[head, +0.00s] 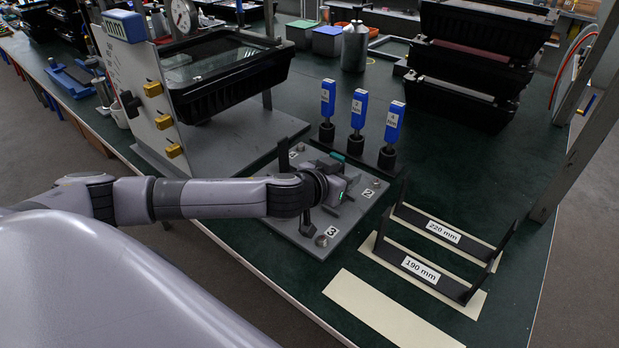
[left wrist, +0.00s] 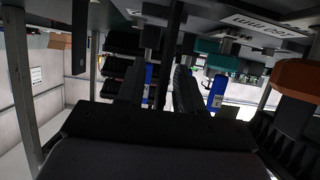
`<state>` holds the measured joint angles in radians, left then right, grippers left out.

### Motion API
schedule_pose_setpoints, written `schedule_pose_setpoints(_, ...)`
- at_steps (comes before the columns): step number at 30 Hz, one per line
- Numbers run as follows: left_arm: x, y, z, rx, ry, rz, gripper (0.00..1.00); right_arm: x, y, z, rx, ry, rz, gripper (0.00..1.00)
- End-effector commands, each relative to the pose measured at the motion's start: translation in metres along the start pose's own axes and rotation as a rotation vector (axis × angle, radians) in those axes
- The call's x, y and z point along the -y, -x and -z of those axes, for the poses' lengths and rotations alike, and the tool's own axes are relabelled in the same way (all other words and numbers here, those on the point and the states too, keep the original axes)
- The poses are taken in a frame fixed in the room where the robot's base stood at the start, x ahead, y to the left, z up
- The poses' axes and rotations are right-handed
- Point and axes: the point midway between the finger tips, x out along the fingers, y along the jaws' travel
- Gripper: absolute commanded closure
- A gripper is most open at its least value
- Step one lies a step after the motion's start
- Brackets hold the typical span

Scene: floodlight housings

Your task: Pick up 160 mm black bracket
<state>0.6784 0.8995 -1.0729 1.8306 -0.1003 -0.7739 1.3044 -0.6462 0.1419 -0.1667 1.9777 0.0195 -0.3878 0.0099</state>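A bare cream strip (head: 390,312) lies nearest the front, beside the black bracket marked 190 mm (head: 420,270) and the one marked 220 mm (head: 445,233). My left gripper (head: 345,190) is over the grey numbered plate (head: 352,218). In the left wrist view its two dark fingers (left wrist: 160,88) stand apart, with a blue handle showing through the gap. A black upright (head: 284,157) stands at the plate's back-left corner. My right gripper is out of view.
Three blue-handled tools (head: 358,110) stand in black holders behind the plate. A tester with a black-framed window (head: 225,75) is at the back left. Stacked black housings (head: 465,60) stand at the back right. Green bench top is clear between the tools and the right edge.

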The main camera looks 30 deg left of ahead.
Motion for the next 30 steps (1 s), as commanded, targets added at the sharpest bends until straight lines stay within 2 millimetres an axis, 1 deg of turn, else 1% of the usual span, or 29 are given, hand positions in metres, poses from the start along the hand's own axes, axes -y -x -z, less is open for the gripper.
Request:
schedule_pose_setpoints(6, 0.0, 0.0, 0.0, 0.0, 0.0, 0.0, 0.64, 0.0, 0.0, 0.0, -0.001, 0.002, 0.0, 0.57)
schedule_pose_setpoints(8, 0.0, 0.0, 0.0, 0.0, 0.0, 0.0, 0.83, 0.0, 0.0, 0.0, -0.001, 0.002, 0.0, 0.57)
schedule_pose_setpoints(9, 0.0, 0.0, 0.0, 0.0, 0.0, 0.0, 0.96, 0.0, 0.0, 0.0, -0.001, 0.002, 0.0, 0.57)
schedule_pose_setpoints(10, 0.0, 0.0, 0.0, 0.0, 0.0, 0.0, 1.0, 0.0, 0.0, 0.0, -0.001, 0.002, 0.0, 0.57)
schedule_pose_setpoints(20, 0.0, 0.0, 0.001, -0.002, -0.001, 0.0, 1.0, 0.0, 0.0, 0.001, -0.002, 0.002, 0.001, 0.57)
schedule_pose_setpoints(23, 0.0, 0.002, 0.005, -0.003, -0.001, 0.001, 1.0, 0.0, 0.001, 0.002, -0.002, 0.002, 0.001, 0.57)
schedule_pose_setpoints(26, 0.0, 0.005, 0.013, -0.003, -0.001, 0.001, 1.0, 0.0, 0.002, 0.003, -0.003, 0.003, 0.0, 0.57)
schedule_pose_setpoints(30, 0.0, 0.013, 0.033, -0.006, -0.001, 0.0, 1.0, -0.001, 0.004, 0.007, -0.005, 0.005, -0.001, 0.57)
